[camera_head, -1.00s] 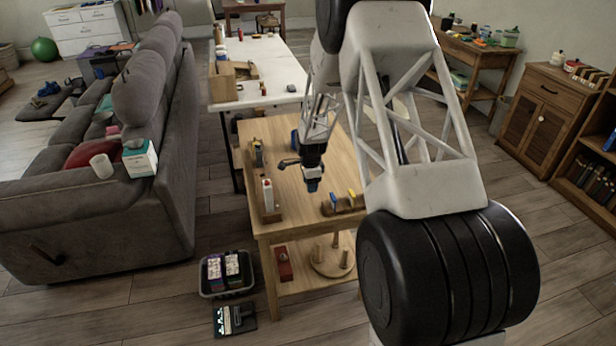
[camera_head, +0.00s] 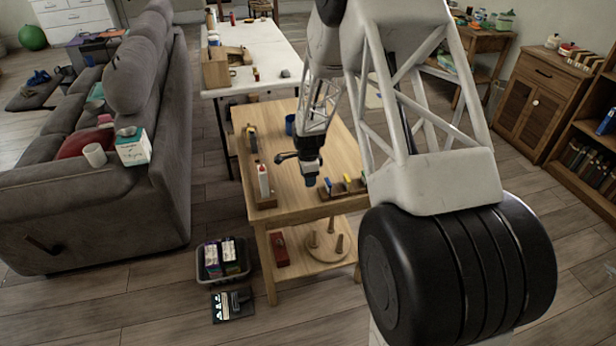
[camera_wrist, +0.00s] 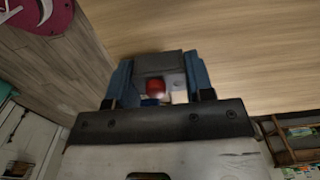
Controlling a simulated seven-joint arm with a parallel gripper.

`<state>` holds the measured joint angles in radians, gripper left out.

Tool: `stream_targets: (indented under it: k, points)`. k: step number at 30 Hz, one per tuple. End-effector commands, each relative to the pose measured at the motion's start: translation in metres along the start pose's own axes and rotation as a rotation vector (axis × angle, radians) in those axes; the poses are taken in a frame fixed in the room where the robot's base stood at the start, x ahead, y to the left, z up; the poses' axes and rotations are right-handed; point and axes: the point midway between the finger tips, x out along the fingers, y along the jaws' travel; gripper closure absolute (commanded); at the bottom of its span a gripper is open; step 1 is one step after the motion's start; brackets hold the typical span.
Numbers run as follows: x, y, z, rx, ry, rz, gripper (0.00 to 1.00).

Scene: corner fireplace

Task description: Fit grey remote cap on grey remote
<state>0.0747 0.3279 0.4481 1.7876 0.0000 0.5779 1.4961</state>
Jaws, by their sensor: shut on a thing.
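My gripper (camera_head: 310,180) points down over the front part of the wooden table, left of a small wooden rack. In the wrist view, its blue fingers (camera_wrist: 160,78) are closed on a dark grey piece (camera_wrist: 158,64), which looks like the grey remote cap. The piece is small and blurred. Red, white and blue patches show in the gap between the fingers, and I cannot tell what they are. In the head view the held piece is hidden by the gripper. I cannot make out the grey remote for certain in either view.
The wooden table (camera_head: 290,203) bears a rack (camera_head: 343,188) with blue and yellow items, a wooden holder (camera_head: 264,200) with a white, red-topped item, and a blue cup (camera_head: 290,125). A white table (camera_head: 270,50) stands behind, a sofa (camera_head: 165,130) at left. The tabletop's middle is mostly clear.

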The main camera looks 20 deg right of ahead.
Motion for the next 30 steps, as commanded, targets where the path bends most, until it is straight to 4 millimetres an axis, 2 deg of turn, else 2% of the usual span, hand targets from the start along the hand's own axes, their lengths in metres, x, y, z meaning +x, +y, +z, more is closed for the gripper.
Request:
stream_targets:
  k: [9,14,20,30]
  points:
    - [-0.001,-0.001,0.0,0.0,0.0,0.0,0.71]
    - [-0.004,-0.011,0.004,0.0,0.0,-0.001,0.71]
    - [-0.02,-0.043,0.018,-0.002,0.0,-0.002,0.71]
    - [-0.068,-0.131,0.063,-0.002,0.0,-0.002,0.71]
